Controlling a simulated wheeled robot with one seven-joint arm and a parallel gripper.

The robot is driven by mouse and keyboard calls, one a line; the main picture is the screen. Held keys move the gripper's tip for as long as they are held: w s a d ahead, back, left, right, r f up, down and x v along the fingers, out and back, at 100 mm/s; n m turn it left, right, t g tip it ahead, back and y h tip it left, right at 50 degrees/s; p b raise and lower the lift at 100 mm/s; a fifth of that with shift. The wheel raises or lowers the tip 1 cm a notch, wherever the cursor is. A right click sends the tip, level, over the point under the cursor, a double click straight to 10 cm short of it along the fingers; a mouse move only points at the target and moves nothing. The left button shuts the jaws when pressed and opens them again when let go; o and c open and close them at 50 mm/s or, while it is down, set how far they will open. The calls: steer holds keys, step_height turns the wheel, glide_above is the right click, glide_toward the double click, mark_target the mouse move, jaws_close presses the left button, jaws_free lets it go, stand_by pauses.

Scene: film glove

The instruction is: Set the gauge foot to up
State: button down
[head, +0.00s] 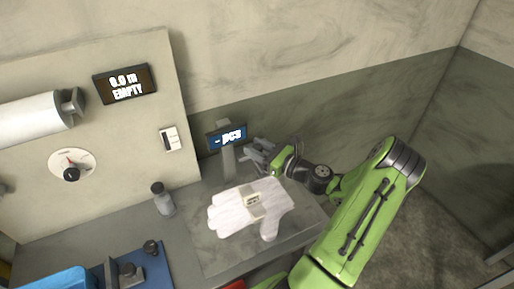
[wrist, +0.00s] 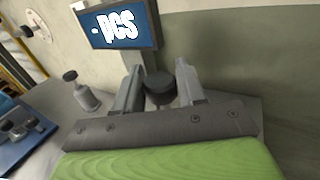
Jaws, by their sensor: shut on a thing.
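The gauge has a blue display (head: 227,136) reading "- pcs" on a grey post (head: 228,162); the display also shows in the wrist view (wrist: 122,25). My gripper (head: 254,158) reaches in from the right beside the post. In the wrist view, my gripper's two grey fingers (wrist: 159,84) are closed on a dark round knob (wrist: 159,90), apparently part of the gauge foot. The foot's lower end and its height above the plate are hidden. A white glove (head: 240,212) with a labelled band lies on the grey plate (head: 212,258) in front of the gauge.
A small bottle (head: 164,202) stands left of the plate, also in the wrist view (wrist: 86,94). A blue fixture (head: 125,268) is at the front left. The wall panel carries a dial (head: 72,165), a white roll (head: 30,118) and an "EMPTY" display (head: 125,84).

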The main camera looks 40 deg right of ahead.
steer(key=shift+r, duration=0.55)
steer(key=shift+f, duration=0.15)
steer(key=c, duration=0.8)
jaws_free()
steer(key=shift+o, duration=0.2)
steer(key=s+d, duration=0.3)
steer(key=s, duration=1.2)
steer(key=shift+s, duration=0.25)
